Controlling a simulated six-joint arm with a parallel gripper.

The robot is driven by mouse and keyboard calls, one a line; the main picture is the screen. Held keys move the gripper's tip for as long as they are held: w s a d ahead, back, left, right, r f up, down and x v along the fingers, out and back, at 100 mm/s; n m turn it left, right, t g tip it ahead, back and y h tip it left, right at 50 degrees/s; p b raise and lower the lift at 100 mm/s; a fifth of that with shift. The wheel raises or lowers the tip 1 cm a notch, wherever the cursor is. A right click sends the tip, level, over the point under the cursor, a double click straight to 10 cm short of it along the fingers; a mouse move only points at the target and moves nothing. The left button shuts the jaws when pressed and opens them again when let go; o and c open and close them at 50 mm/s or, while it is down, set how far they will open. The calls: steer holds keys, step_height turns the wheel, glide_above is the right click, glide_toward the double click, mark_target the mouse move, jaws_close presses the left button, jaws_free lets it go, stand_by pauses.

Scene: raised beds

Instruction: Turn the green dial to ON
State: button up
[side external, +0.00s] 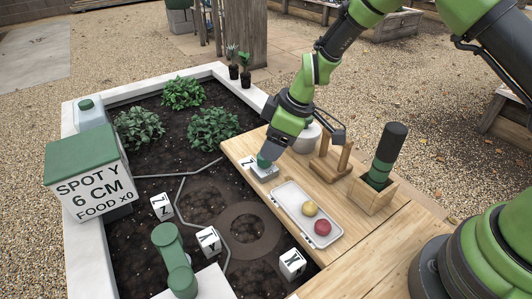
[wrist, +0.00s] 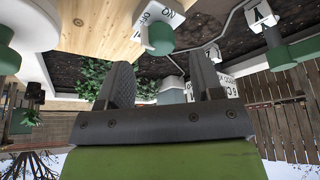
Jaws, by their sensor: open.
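The green dial (side external: 263,161) sits on a small white base (side external: 264,174) on the wooden bench, at the left edge of the bench top. In the wrist view the dial (wrist: 160,39) is at the top middle, beside white plates with black lettering, one reading ON. The dial's exact pointing direction is not clear. My gripper (side external: 270,152) is right above the dial, tilted, and partly covers it in the side view. In the wrist view my gripper (wrist: 163,62) has its fingers apart with nothing between them, and the dial shows just beyond the fingertips.
A white tray (side external: 290,197) with a yellow and a red ball lies close in front of the dial. A wooden stand (side external: 331,158), a grey pot (side external: 305,140) and a wooden box (side external: 371,194) holding a dark-handled tool stand to the right. Soil and plants lie left.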

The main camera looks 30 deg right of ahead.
mark_target(264, 161)
steer(key=shift+x, duration=2.25)
steer(key=shift+c, duration=0.3)
steer(key=c, duration=0.8)
steer(key=shift+m+t+h, duration=0.4)
steer(key=shift+m+h, duration=0.3)
steer(key=shift+m, duration=1.5)
steer(key=shift+c, duration=0.2)
steer(key=o, duration=0.9)
